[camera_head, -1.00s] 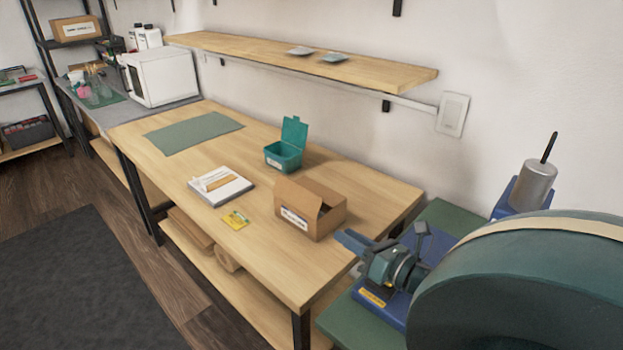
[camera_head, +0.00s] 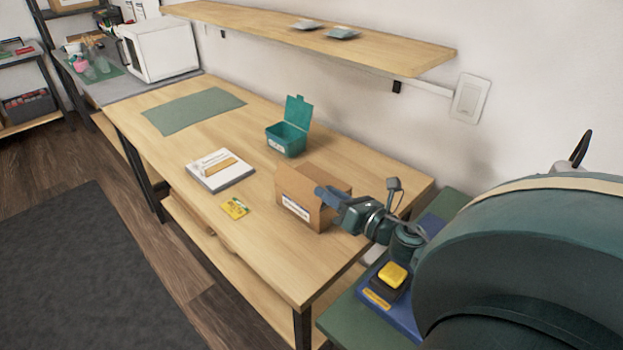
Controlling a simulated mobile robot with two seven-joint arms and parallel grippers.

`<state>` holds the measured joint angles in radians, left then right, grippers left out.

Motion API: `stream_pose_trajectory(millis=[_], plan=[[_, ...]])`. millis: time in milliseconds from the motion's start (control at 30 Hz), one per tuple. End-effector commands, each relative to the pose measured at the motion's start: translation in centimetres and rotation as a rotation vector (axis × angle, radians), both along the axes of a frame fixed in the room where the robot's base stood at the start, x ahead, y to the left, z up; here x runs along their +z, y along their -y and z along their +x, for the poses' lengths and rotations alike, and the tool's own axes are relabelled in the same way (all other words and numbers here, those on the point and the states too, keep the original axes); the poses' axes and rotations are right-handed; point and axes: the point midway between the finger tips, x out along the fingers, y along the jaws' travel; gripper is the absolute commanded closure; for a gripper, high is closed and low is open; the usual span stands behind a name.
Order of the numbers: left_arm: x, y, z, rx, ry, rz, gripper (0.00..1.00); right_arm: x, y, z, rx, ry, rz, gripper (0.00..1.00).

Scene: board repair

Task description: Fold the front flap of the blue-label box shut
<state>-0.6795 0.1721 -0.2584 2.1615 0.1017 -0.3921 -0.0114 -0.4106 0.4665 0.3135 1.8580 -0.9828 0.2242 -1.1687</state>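The brown cardboard box (camera_head: 291,191) with a white and blue label on its front stands on the wooden workbench (camera_head: 270,245). Its front flap appears raised, standing up above the labelled face. My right gripper (camera_head: 325,194) comes in from the right, with its blue fingers at the right part of the box, overlapping it in view. I cannot tell whether the fingers touch the box or how far apart they are. The gripper hides part of the box's top and right side. My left gripper is not in view.
A teal bin with a raised lid (camera_head: 287,138) stands behind the box. A white book or pad (camera_head: 219,171) and a yellow packet (camera_head: 234,208) lie to the left. A green mat (camera_head: 193,110) lies farther back. A shelf (camera_head: 330,38) hangs above.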

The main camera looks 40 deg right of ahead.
Motion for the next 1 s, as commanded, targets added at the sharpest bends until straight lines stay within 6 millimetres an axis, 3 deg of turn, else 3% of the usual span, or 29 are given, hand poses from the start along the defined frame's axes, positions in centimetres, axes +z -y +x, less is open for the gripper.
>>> stream_pose_trajectory(millis=[200, 400, 733, 1000], plan=[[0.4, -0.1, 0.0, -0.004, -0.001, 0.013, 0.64, 0.2, -0.3, 4.0, -0.002, 0.001, -0.001, 0.75], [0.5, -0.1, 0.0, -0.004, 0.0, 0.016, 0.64, 0.1, -0.4, 5.7, -0.001, 0.001, -0.001, 0.75], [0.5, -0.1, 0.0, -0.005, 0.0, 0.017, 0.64, 0.0, -0.5, 5.9, -0.001, 0.0, -0.001, 0.75], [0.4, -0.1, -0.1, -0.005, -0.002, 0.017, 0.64, 0.0, -0.5, 5.9, -0.001, 0.0, 0.0, 0.98]])
